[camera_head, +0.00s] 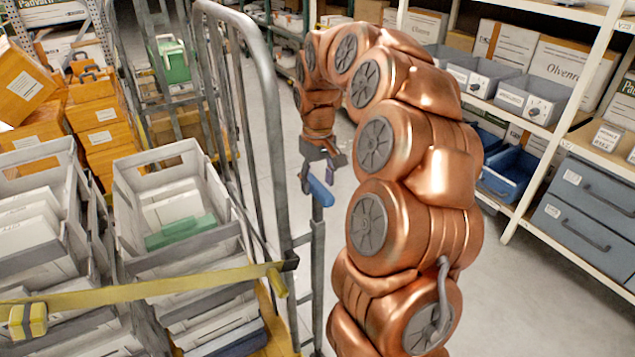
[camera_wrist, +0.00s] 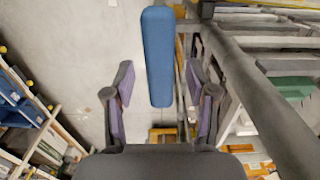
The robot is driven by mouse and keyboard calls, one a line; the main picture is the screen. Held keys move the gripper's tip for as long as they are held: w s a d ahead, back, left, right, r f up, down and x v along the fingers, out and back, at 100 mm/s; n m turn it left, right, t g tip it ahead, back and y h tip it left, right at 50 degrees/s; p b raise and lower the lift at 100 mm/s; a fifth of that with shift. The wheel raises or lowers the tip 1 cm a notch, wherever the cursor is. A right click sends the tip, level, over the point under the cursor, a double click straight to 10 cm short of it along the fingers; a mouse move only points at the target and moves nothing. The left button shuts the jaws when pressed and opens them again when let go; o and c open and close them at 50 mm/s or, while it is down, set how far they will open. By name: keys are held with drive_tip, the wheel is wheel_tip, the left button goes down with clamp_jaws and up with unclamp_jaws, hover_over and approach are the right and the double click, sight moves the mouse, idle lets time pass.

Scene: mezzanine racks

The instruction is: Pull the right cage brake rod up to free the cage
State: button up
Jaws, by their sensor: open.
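A blue grip (camera_head: 320,190), which looks like the brake rod's handle, is at the right side of the grey tubular cage (camera_head: 262,60) in the head view. A grey upright (camera_head: 318,275) runs down below it. In the wrist view the blue grip (camera_wrist: 170,60) lies lengthwise between my open fingers (camera_wrist: 160,75). A gap shows on both sides, wider on the left. How far the grip is below the fingertips is hard to tell. The rod's lower end is hidden.
Grey crates (camera_head: 170,255) of papers stand in the cage behind a yellow strap (camera_head: 150,290). Orange boxes (camera_head: 100,115) and another cage with a green case (camera_head: 172,60) are behind. A shelf rack (camera_head: 540,165) stands at right. Bare floor (camera_head: 500,300) lies between my arm and the rack.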

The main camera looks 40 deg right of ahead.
drive_tip(key=shift+f, duration=0.7)
clamp_jaws()
idle(0.3)
